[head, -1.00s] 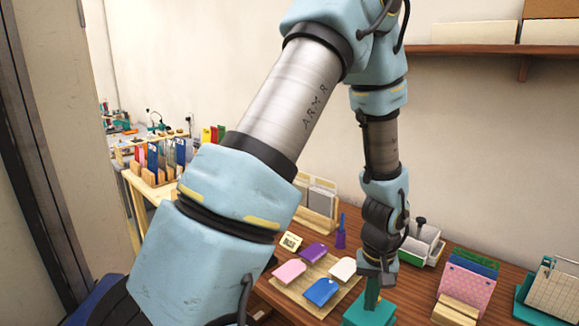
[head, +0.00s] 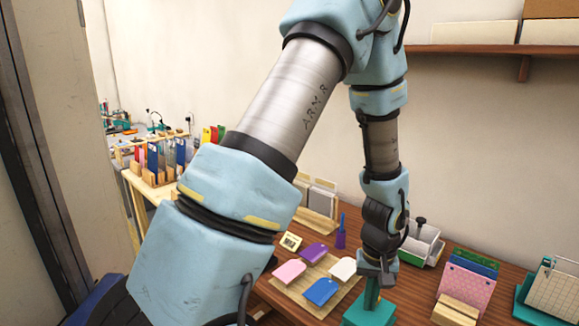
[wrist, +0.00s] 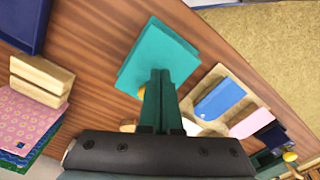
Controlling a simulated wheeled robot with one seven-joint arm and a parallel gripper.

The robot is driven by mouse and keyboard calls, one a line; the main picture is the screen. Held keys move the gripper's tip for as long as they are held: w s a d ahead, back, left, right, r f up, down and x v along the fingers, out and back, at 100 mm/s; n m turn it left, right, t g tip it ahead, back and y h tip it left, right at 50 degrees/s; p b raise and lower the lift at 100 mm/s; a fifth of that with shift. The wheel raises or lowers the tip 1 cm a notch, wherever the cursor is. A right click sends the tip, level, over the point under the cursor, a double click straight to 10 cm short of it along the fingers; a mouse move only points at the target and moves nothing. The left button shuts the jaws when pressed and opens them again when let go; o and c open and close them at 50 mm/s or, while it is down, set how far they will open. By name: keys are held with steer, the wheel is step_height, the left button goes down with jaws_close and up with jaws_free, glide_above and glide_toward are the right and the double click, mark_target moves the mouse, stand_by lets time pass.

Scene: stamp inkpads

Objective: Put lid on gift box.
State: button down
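A teal square block (head: 369,314) stands on the wooden table below my gripper (head: 374,284). In the wrist view its flat teal top (wrist: 158,48) lies just past the fingertips. A narrow teal-green upright piece joins my gripper and the block in view; I cannot tell whether it is a handle or my fingers. My gripper points straight down, at or very near the block's top. A small gold bit (wrist: 141,93) shows beside the upright piece. I cannot tell which part is the lid and which the gift box, or whether they are separate.
A tan board (head: 344,295) left of the block holds pink, purple, white and blue tags. A purple holder (head: 340,239) stands behind it. Pink patterned cards (head: 468,287) and a wooden block (head: 456,309) stand to the right. Bare table (wrist: 92,40) lies left of the block in the wrist view.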

steer(key=shift+f+b, duration=0.65)
steer(key=shift+f, duration=0.25)
stand_by(1.7)
steer(key=shift+r, duration=0.1)
steer(key=shift+r+p, duration=2.85)
steer(key=shift+r, duration=0.6)
